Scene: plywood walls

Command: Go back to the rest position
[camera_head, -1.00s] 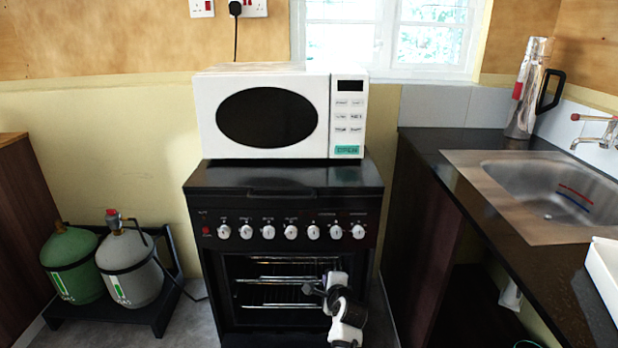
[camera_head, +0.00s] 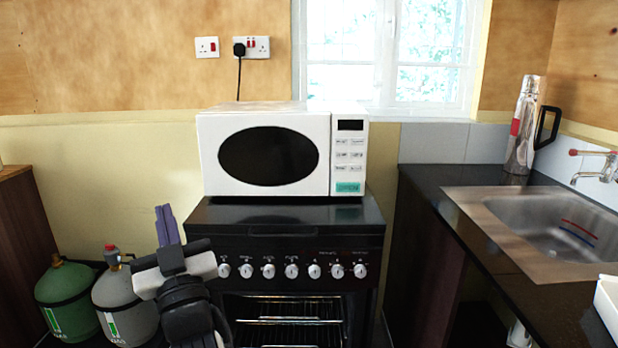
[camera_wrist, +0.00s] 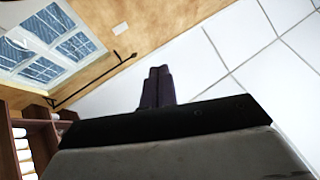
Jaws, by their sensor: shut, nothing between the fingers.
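My gripper (camera_head: 166,226) is at the lower left in the head view, in front of the left side of the black oven (camera_head: 290,228). Its two dark fingers point up and are pressed together, with nothing between them. In the wrist view the shut fingers (camera_wrist: 157,88) point up toward a white tiled ceiling (camera_wrist: 240,60). My wrist hides part of the oven's left front edge. The gripper looks clear of the white microwave (camera_head: 268,152) on top of the oven.
A green gas bottle (camera_head: 68,302) and a grey gas bottle (camera_head: 125,308) stand at the lower left. At right is a dark counter (camera_head: 425,180) with a steel sink (camera_head: 560,225) and a shiny flask (camera_head: 524,125). The oven front is open, showing racks (camera_head: 290,322).

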